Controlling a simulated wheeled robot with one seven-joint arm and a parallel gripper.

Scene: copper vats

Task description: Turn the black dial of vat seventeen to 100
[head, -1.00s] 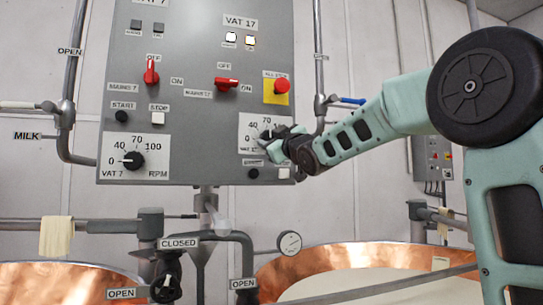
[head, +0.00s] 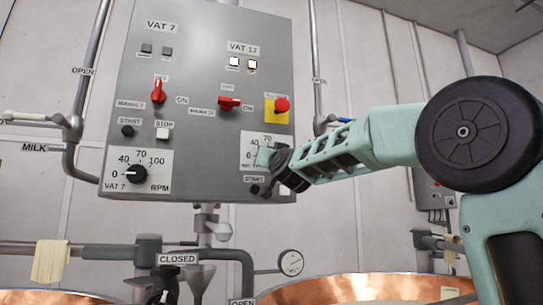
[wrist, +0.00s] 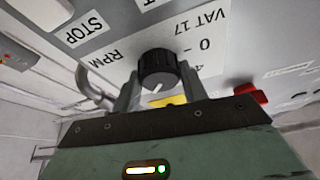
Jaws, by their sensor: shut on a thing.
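The black dial of vat seventeen (wrist: 158,66) sits on its white scale plate, upside down in the wrist view. The fingers of my gripper (wrist: 158,84) stand on both sides of the dial and are shut on it. The dial's white mark points down and slightly left there, toward the part of the scale hidden by my gripper, so I cannot read its number. In the head view my gripper (head: 267,157) covers the dial.
The similar vat 7 dial (head: 136,174) is at the panel's lower left, pointing at 0. A red emergency button (head: 281,105) and a red switch (head: 229,103) are above my gripper. A STOP button (wrist: 48,12) is close by in the wrist view. Pipes flank the panel.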

